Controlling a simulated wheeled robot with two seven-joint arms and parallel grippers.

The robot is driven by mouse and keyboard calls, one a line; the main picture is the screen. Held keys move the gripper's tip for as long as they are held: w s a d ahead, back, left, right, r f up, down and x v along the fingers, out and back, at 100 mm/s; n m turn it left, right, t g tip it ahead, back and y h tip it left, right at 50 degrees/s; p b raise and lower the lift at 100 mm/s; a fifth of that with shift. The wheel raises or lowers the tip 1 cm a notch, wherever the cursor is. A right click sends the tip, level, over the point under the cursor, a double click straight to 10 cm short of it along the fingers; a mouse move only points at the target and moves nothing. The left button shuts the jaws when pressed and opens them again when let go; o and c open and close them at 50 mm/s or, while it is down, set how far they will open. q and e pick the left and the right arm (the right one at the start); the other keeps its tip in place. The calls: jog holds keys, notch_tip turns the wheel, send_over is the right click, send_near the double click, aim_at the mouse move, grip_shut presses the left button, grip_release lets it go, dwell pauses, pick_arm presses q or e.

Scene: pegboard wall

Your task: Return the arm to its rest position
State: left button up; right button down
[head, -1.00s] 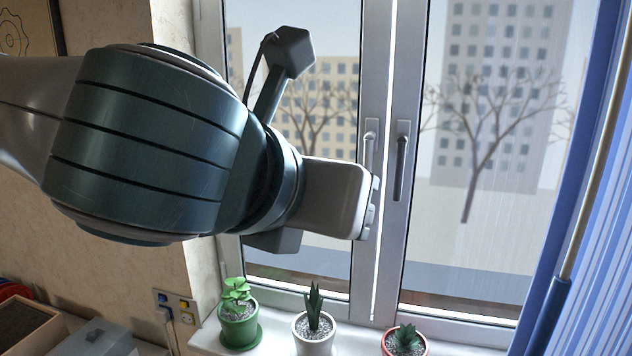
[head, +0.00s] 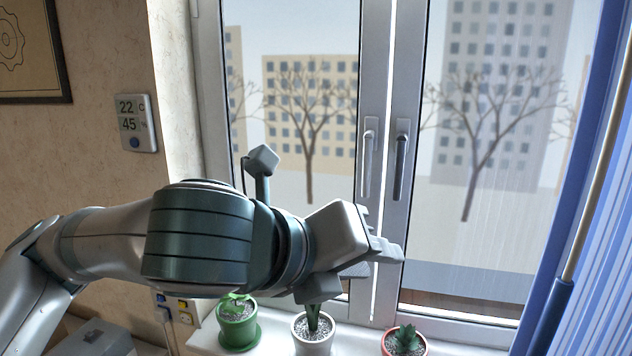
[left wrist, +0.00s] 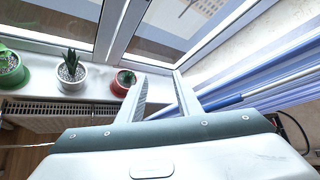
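My left arm (head: 200,240) comes in from the left in the head view and reaches across the front of the window. My left gripper (head: 384,256) is in front of the lower window frame, above the sill, below the two window handles. In the left wrist view its two fingers (left wrist: 160,90) stand apart with nothing between them. The left window handle (head: 370,158) and the right window handle (head: 402,160) both point down, clear of the gripper. My right gripper is not in view.
Potted plants stand on the sill: a green pot (head: 238,330), a white pot (head: 314,343) partly behind my gripper, and a red pot (head: 404,344). A blue curtain (head: 600,200) hangs at the right. A radiator (left wrist: 40,115) is below the sill. A thermometer display (head: 137,123) is on the left wall.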

pick_arm(q)
jog(key=w+a+f+n, duration=0.2)
jog(key=f+n, duration=0.5)
jog(key=f, duration=0.2)
jog(key=w+a+f+n, duration=0.2)
jog(key=f+n, duration=0.5)
jog(key=f, duration=0.2)
jog(key=s+a+f+n+y, duration=0.2)
jog(key=a+f+n, duration=0.3)
jog(key=f, duration=0.4)
jog(key=s+a+f+n+y, duration=0.1)
jog(key=s+a+f+n, duration=0.2)
jog(key=a+f+n, duration=0.45)
jog(key=s+a+f+n+g+y, duration=0.35)
jog(key=s+a+f, duration=0.25)
jog(key=s+f, duration=0.45)
jog(key=s+a+f+n+g+y, duration=0.2)
jog(key=s+a+f+n, duration=0.2)
jog(key=s+a+f, duration=0.5)
jog(key=s+d+f+b, duration=0.1)
jog(key=s+f, duration=0.1)
jog(key=f, duration=1.3)
jog(key=s+d+f, duration=0.1)
jog(key=f, duration=1.5)
jog(key=s+a+f+g+b, duration=0.1)
jog(key=s+a+f+g, duration=0.1)
jog(key=s+f, duration=1.5)
jog(key=shift+s+a+f, duration=0.35)
jog(key=shift+s+a, duration=0.05)
jog(key=shift+s, duration=0.1)
